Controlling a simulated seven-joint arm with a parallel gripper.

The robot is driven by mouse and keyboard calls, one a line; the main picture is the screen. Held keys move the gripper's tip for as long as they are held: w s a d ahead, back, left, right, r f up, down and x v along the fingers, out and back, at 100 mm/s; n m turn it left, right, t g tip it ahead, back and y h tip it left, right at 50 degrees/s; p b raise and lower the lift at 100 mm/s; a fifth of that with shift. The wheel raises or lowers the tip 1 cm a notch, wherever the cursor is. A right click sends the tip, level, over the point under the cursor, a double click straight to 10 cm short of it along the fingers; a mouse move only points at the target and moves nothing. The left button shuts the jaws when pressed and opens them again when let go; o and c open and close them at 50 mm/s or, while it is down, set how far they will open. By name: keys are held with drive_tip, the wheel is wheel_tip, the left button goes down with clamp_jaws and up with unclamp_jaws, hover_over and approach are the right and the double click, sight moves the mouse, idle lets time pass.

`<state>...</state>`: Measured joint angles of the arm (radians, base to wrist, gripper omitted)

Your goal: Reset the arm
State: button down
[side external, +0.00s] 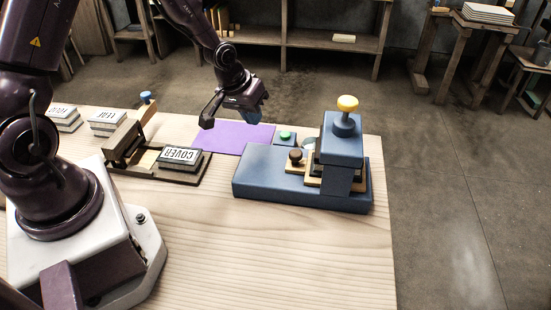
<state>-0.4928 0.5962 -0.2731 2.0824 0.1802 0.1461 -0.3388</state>
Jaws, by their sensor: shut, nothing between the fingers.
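My gripper (252,117) is shut and empty. It hangs above the far part of the table, over the purple mat (236,137), and touches nothing that I can make out. My dark purple arm comes in from the upper left, with its white base on the table at the left. The fingertips are small and partly dark in this view.
A blue press (262,181) with a yellow knob (347,104) stands to the right. A wooden fixture (128,167) holds a block marked COVER (180,157). Labelled stacks (107,121) lie at the far left. The front right table (290,255) is clear.

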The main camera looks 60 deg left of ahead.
drive_tip(key=s+d+r+m, duration=0.2)
drive_tip(key=s+d+r, duration=0.2)
drive_tip(key=s+r, duration=0.6)
drive_tip(key=s+d+r+m+t, duration=0.1)
drive_tip(key=s+d+r+m, duration=0.2)
drive_tip(key=s+r, duration=0.7)
wheel_tip(320, 180, up, 4)
drive_tip(key=shift+d+f+t, duration=0.1)
drive_tip(key=shift+d+t, duration=0.2)
drive_tip(key=shift+d, duration=0.45)
drive_tip(key=c, duration=1.8)
unclamp_jaws()
drive_tip(key=shift+s, duration=0.1)
drive_tip(key=shift+c, duration=0.2)
